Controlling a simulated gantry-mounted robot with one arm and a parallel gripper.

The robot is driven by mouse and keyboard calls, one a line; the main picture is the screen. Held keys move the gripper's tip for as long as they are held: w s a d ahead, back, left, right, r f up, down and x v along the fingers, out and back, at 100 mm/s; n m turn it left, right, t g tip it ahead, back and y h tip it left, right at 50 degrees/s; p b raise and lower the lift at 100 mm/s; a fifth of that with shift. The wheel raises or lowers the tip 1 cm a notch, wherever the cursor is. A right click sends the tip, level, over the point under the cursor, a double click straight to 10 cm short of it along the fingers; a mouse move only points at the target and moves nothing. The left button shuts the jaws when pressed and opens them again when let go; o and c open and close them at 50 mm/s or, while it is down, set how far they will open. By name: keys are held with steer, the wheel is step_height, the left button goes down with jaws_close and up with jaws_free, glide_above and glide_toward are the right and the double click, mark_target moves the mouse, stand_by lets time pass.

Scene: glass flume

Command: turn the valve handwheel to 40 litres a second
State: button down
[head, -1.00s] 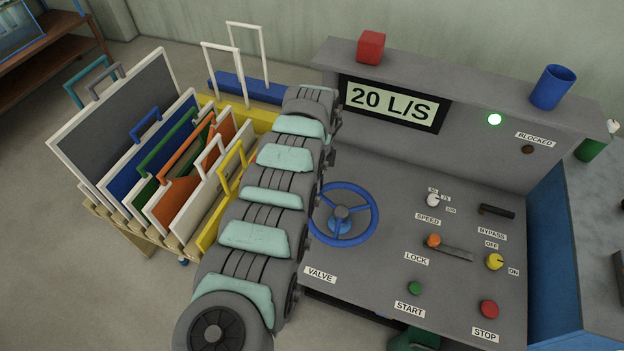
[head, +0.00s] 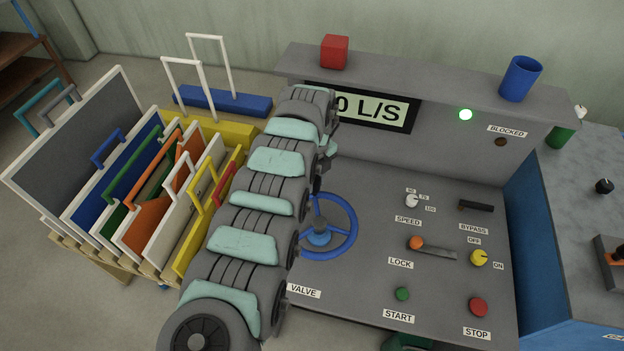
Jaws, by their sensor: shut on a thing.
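My arm reaches up across the view and bends over near the display. The jaws of my gripper are hidden behind the arm, so I cannot see whether they touch the handwheel. The orange LOCK knob (head: 416,242) is at the left end of its slot.
The panel holds a green START button (head: 402,294), red STOP button (head: 478,307), white SPEED knob (head: 411,200) and yellow BYPASS knob (head: 479,257). A red cube (head: 334,51) and blue cup (head: 520,78) stand on top.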

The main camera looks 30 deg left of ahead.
steer(key=shift+w+d+m, duration=0.1)
steer(key=shift+d+m, duration=0.15)
steer(key=shift+m, duration=0.05)
steer(key=c, duration=1.1)
jaws_free()
step_height(320, 180, up, 11)
steer(key=shift+f, duration=0.1)
